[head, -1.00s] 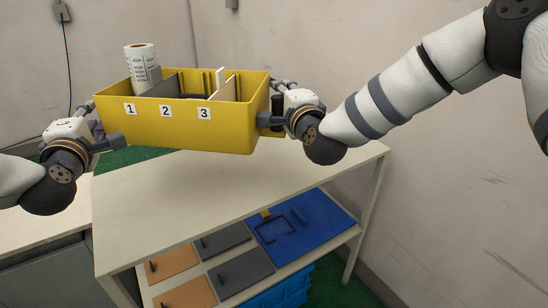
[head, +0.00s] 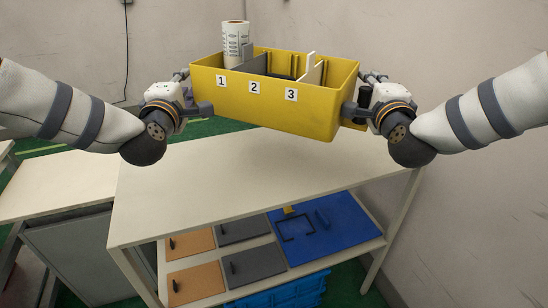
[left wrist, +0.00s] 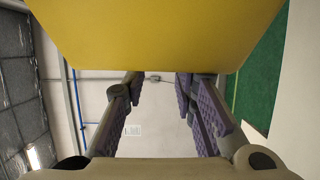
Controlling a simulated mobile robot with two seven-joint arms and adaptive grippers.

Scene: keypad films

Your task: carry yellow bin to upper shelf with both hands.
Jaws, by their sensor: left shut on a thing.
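The yellow bin (head: 285,112) is held in the air in the head view, open side up and slightly tilted, its right end lower in the picture. Its front has labels 1, 2 and 3. A white label roll (head: 236,44) stands in its left part. My left gripper (head: 196,98) is shut on the bin's left end; the bin's yellow underside or wall fills the top of the left wrist view (left wrist: 155,35). My right gripper (head: 362,100) is at the right end and appears shut on it. The white upper shelf (head: 235,185) lies below the bin, its top bare.
The lower shelf holds orange and grey panels (head: 246,265), a blue tray (head: 325,228) and, beneath, a blue crate (head: 280,292). A grey cabinet (head: 75,250) with a light top adjoins on the left. Walls stand behind and on the right.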

